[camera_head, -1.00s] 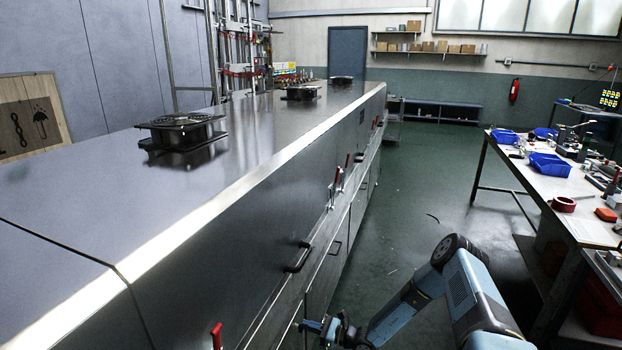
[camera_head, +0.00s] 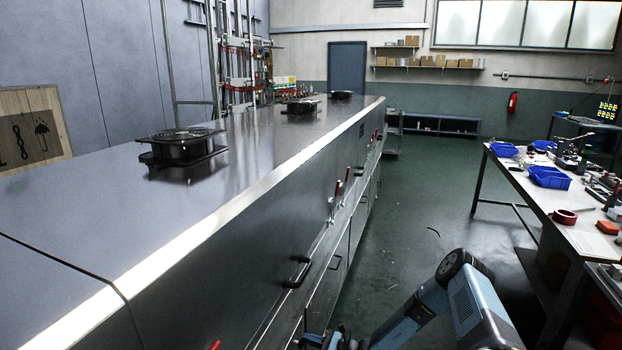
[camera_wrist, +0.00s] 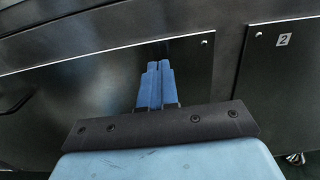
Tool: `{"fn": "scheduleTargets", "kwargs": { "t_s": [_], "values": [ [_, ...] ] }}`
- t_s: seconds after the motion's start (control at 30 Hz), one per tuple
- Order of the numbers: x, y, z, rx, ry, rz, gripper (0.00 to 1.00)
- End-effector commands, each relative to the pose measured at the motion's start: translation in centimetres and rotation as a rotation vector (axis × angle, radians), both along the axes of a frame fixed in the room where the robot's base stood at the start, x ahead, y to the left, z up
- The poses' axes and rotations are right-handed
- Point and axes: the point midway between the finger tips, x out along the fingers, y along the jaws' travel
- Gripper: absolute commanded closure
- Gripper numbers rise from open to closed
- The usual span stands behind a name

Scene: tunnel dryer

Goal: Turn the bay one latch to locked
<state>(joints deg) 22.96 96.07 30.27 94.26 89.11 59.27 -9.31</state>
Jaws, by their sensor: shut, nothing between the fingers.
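Red-handled latches line the steel dryer's side in the head view. A red handle tip (camera_head: 216,345) shows at the bottom edge, with the rest of it cut off. A pair of upright red handles (camera_head: 341,186) stands further along. I cannot tell which latch belongs to bay one. My gripper (camera_wrist: 158,66) is shut and empty in the wrist view, its blue fingers together in front of a dark steel panel (camera_wrist: 95,90). No latch shows at the fingertips. In the head view only part of my gripper (camera_head: 318,341) shows, low beside the dryer.
A panel marked 2 (camera_wrist: 285,80) is at the right of the wrist view. A black door handle (camera_head: 298,272) sticks out of the dryer (camera_head: 225,265). A workbench (camera_head: 530,190) with blue bins stands at the right.

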Motion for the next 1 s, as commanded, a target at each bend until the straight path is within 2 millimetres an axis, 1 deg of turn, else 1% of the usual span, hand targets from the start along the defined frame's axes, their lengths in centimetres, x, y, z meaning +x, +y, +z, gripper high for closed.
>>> {"fn": "scheduleTargets", "kwargs": {
  "t_s": [0.17,0.27,0.8,1.0],
  "values": [
    [0.0,-0.2,0.2,0.000,0.001,0.000,1.00],
    [-0.2,-0.8,0.2,0.000,0.000,0.000,1.00],
    [-1.9,-5.5,0.2,0.000,0.000,0.000,1.00],
    [-2.1,-5.6,0.2,0.000,0.000,0.001,1.00]
  ]
}}
